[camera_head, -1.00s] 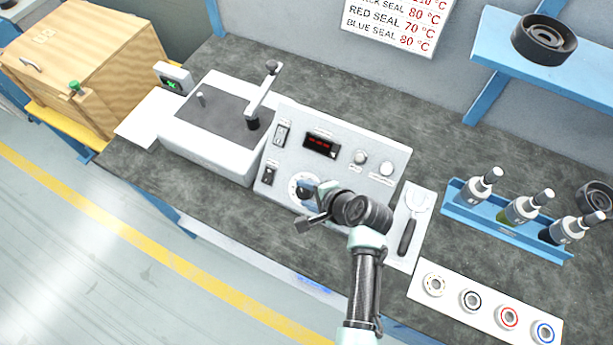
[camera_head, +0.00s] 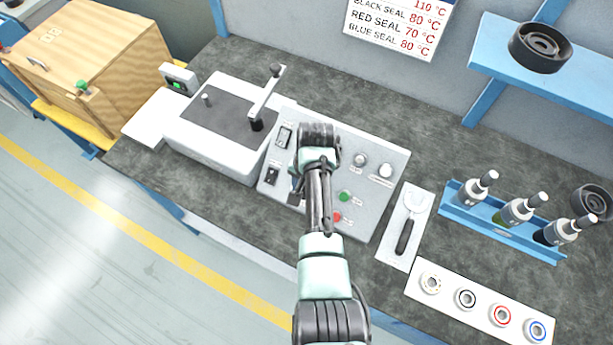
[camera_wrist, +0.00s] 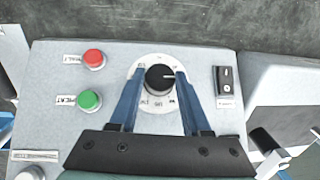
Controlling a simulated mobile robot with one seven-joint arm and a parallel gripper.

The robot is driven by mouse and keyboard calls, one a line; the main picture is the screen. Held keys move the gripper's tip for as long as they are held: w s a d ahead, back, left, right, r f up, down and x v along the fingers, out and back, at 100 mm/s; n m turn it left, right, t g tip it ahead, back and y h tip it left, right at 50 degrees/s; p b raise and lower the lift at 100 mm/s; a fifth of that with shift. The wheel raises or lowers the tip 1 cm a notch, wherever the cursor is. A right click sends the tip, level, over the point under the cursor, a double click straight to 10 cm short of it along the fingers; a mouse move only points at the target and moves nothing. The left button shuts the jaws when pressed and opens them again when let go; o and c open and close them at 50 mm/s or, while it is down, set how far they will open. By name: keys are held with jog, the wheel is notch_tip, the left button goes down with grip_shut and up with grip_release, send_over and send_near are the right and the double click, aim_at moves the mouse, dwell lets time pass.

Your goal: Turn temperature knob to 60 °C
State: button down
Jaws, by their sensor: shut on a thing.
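The temperature knob (camera_wrist: 159,78) is black with a white pointer line and sits on a round white dial (camera_wrist: 146,100) on the grey control panel (camera_wrist: 210,58). In the wrist view my gripper (camera_wrist: 159,80) has its two blue fingers on either side of the knob, shut on it. The pointer line points to the right in that view; the dial's numbers are too small to read surely. In the head view my arm covers the knob, the dial and the red display, and only part of my gripper (camera_head: 296,190) shows. The control panel (camera_head: 360,207) stands on the bench.
A green button (camera_wrist: 89,100) and a red button (camera_wrist: 93,59) sit beside the dial, and a black rocker switch (camera_wrist: 226,80) is on its other side. A lever machine (camera_head: 200,150) stands left of the panel. A rack of bottles (camera_head: 500,228) stands at the right.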

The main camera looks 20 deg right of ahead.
jog(key=n, duration=0.1)
jog(key=n+g+h+b, duration=0.2)
jog(key=shift+w+a+f, duration=0.2)
jog(key=shift+w, duration=0.05)
jog(key=shift+a+n+g+h+b, duration=0.15)
jog(key=shift+n+g+h+b, duration=0.95)
jog(key=shift+n+b, duration=0.4)
jog(key=shift+c, duration=1.8)
grip_release()
jog(key=shift+r, duration=0.1)
jog(key=v, duration=1.3)
jog(key=shift+a, duration=0.15)
